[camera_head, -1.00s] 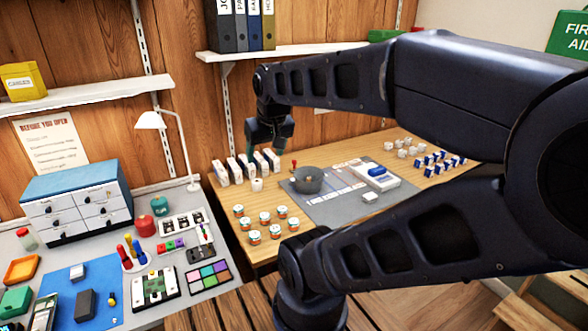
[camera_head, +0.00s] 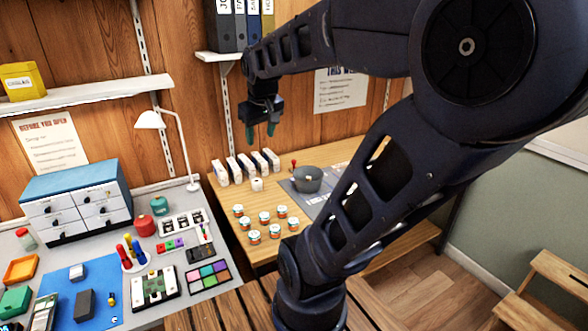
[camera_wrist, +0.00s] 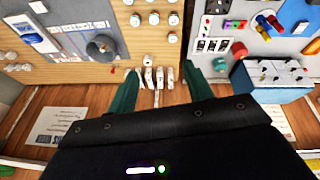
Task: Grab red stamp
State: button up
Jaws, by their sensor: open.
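The red stamp (camera_head: 124,259) appears to be the red upright piece beside a yellow one (camera_head: 129,244) and a blue one (camera_head: 138,250) in a white holder on the grey left desk. In the wrist view this colourful group is at the upper right, too small to separate surely. My gripper (camera_head: 261,134) is open and empty, fingers pointing down, high above the back of the wooden table, well to the right of the stamps. In the wrist view my gripper (camera_wrist: 160,72) shows both green fingers spread apart.
White boxes (camera_head: 246,166) stand in a row below my gripper. A grey bowl (camera_head: 307,179) and several small jars (camera_head: 264,217) are on the wooden table. A white lamp (camera_head: 150,119), drawer cabinet (camera_head: 75,200) and red jar (camera_head: 144,225) stand on the left desk. My arm hides the table's right part.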

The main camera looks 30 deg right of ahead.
jog(key=w+d+n+g, duration=0.1)
jog(key=w+d+n, duration=0.15)
jog(key=w, duration=0.55)
jog(key=w+d+n, duration=0.2)
jog(key=w+d, duration=0.1)
jog(key=w, duration=0.5)
jog(key=n+g, duration=0.3)
jog(key=n, duration=0.8)
send_over(294, 165)
jog(key=shift+m+y, duration=0.25)
jog(key=shift+y, duration=0.05)
jog(key=f, duration=3.2)
jog(key=shift+w+d+f, duration=0.25)
jog(key=shift+d, duration=0.1)
jog(key=shift+d+f, duration=0.1)
jog(key=shift+f, duration=0.4)
notch_tip(294, 165, down, 10)
jog(key=shift+w+f, duration=0.1)
jog(key=shift+w, duration=0.05)
jog(key=c, duration=1.1)
